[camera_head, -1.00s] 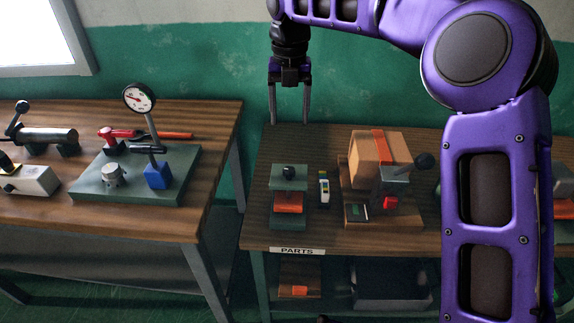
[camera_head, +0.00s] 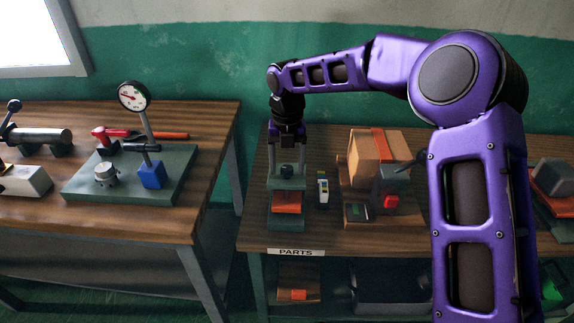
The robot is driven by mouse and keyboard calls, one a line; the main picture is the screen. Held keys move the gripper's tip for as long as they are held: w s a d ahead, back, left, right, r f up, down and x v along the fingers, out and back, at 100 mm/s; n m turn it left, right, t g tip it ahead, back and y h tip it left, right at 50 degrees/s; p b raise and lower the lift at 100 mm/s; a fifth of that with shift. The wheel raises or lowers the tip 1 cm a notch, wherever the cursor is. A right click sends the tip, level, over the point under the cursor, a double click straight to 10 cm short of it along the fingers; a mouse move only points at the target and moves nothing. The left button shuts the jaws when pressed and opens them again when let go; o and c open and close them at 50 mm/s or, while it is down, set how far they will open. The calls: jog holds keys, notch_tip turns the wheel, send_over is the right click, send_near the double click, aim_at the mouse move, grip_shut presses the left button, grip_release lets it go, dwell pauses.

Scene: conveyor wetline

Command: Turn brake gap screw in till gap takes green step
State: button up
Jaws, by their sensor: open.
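The brake fixture (camera_head: 287,222) is a small grey-green block with an orange-red pad (camera_head: 286,203) at its front. It stands on the left of the parts bench. The dark screw knob (camera_head: 287,170) is on its top. My gripper (camera_head: 287,172) points down over the fixture. Its fingers are open, one on each side of the knob; I cannot tell whether they touch it. A slim step gauge (camera_head: 322,189) with coloured bands, including green, stands just right of the fixture. The gap itself is too small to make out.
Right of the gauge, a cardboard box (camera_head: 370,160) with an orange strap sits close by, beside a grey device with a red part (camera_head: 391,201). On the left bench stand a dial gauge (camera_head: 134,96) and a blue block (camera_head: 151,174). The bench front below the fixture is clear.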

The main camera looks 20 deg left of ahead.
grip_shut()
dwell(0.3)
jog(key=shift+r+m+p, duration=0.1)
jog(key=shift+m+p, duration=0.2)
jog(key=shift+p, duration=0.05)
